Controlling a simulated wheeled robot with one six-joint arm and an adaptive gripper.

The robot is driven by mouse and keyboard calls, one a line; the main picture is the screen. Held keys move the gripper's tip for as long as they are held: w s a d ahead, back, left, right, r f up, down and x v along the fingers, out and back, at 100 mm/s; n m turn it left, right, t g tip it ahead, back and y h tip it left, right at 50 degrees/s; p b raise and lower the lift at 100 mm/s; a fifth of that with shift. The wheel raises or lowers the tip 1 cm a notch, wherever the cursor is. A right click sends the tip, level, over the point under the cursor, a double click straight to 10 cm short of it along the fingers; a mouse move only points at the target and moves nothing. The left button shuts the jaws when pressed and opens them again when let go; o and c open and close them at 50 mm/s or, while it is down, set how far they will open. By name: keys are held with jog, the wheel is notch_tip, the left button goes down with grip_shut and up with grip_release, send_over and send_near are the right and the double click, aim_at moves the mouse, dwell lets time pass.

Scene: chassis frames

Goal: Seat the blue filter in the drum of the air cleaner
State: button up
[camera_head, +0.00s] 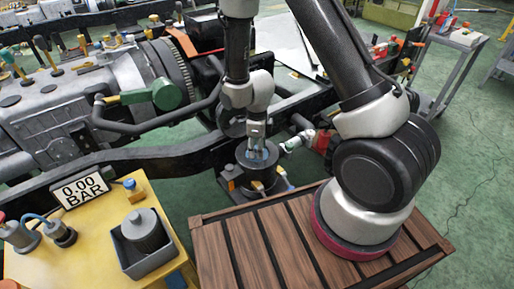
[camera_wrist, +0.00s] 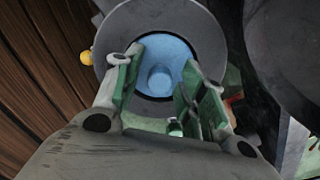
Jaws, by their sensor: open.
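The air cleaner's drum (camera_head: 240,178) is a dark upright cylinder beside the black chassis rail, in the middle of the head view. Its grey ring-shaped rim (camera_wrist: 205,34) fills the upper middle of the wrist view. The blue filter (camera_wrist: 180,48) lies inside that ring, with a round blue knob at its centre. Only a little blue shows in the head view. My gripper (camera_head: 257,136) points down at the drum's mouth. In the wrist view its green-padded fingers (camera_wrist: 160,70) are apart, on either side of the knob. Contact and the filter's depth are unclear.
A wooden slatted platform (camera_head: 285,245) is in front. Chassis rails and pipes crowd the drum.

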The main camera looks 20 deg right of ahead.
jog(key=d+r+n+t, duration=0.1)
jog(key=d+r+n, duration=0.1)
jog(key=r, duration=0.8)
jog(key=d+r+n, duration=0.2)
jog(key=r, duration=0.8)
jog(key=s+d+r+n+t, duration=0.1)
jog(key=s+d+r+n, duration=0.4)
jog(key=s+r+n, duration=0.4)
jog(key=s+d+r+n+t, duration=0.2)
jog(key=s+d+r+n, duration=0.4)
jog(key=s+r+n, duration=0.3)
jog(key=shift+s+n, duration=0.55)
jog(key=shift+n, duration=0.15)
jog(key=shift+r, duration=0.1)
